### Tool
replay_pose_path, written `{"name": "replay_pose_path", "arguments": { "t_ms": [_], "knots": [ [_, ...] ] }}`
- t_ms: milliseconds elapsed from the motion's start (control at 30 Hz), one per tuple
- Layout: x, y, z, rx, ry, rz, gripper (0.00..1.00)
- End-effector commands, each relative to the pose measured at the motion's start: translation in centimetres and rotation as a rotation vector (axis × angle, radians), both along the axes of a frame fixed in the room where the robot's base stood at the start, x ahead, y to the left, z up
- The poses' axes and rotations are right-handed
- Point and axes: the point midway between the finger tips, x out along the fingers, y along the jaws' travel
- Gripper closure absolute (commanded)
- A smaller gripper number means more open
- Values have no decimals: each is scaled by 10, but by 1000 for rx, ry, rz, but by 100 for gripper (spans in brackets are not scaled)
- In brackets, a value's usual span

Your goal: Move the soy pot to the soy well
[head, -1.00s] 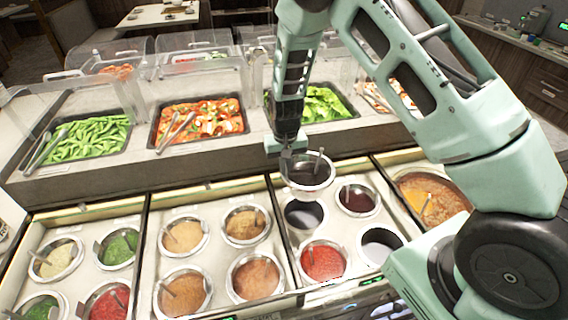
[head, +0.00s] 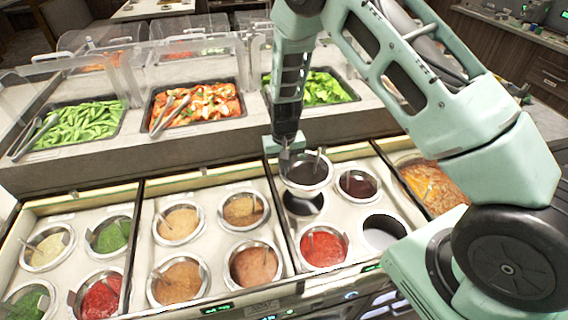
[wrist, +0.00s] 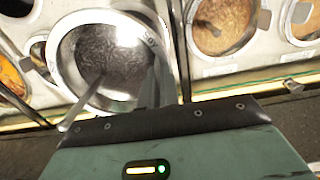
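The soy pot (head: 308,172) is a round metal pot of dark sauce with a spoon handle sticking up. My gripper (head: 287,158) is shut on its left rim and holds it up over the back part of the right-middle counter section. In the wrist view the pot (wrist: 84,80) fills the upper left, with SOY lettered on its rim beside my gripper (wrist: 156,85). An empty back-left well (head: 304,206) lies just below the pot and is partly hidden by it. Another empty well (head: 383,234) is at front right. I cannot read which is the soy well.
A dark sauce pot (head: 358,184) sits right of the held pot, and a red sauce pot (head: 323,247) sits in front. Several other filled pots stand to the left. An orange-brown food pan (head: 428,185) is at right. The raised salad shelf (head: 215,148) runs behind.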

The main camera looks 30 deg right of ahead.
Motion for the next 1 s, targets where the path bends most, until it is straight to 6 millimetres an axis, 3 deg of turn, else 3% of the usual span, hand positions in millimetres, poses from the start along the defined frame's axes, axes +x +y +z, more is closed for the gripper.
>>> {"name": "replay_pose_path", "arguments": {
  "t_ms": [1000],
  "knots": [
    [1, 0, -76, 0, -2, 0, 100]
  ]
}}
